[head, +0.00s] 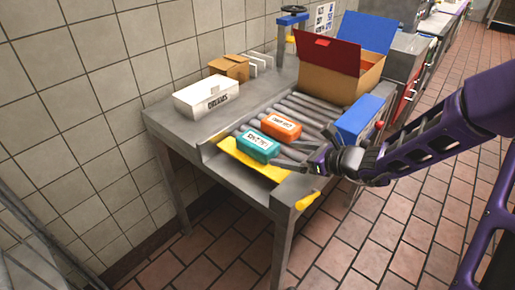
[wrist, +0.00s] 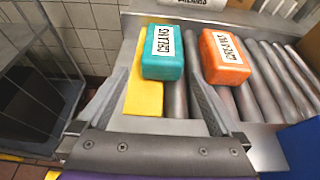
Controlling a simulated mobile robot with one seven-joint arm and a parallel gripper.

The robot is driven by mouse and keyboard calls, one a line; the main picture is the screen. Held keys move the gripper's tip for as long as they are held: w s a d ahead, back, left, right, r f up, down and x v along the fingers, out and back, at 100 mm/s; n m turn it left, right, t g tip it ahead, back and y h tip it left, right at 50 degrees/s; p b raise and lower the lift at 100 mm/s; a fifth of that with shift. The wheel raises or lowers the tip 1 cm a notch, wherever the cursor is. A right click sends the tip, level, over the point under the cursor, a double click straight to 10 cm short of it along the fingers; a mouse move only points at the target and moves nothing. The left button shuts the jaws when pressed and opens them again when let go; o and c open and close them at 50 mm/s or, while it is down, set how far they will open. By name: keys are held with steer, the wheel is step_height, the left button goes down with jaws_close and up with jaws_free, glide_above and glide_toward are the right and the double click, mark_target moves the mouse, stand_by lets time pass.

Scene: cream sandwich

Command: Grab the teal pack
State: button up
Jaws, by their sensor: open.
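The teal pack (head: 258,146) lies at the near end of the roller conveyor (head: 304,108), its white label facing up. It also shows in the wrist view (wrist: 153,68), between and just beyond the fingertips. An orange pack (head: 281,126) lies beside it, farther along the rollers; in the wrist view it is to the right (wrist: 236,68). My gripper (head: 284,156) is open and empty, pointing at the teal pack from the right. In the wrist view its two fingers (wrist: 164,75) spread to either side of the pack's near end. I cannot tell if they touch it.
A yellow strip (head: 236,152) edges the conveyor's near end. A white box (head: 206,96) and a small brown box (head: 230,67) stand along the wall side. A large open carton (head: 335,82) stands at the far end. A blue block (head: 359,119) sits near my arm.

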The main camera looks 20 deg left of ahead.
mark_target(264, 148)
steer(key=x, duration=0.3)
steer(key=b+x, duration=0.1)
steer(key=x, duration=0.6)
steer(key=shift+w+d, duration=0.15)
steer(key=shift+w, duration=0.1)
steer(key=shift+r, duration=0.1)
steer(key=c, duration=1.2)
steer(key=shift+o, duration=0.2)
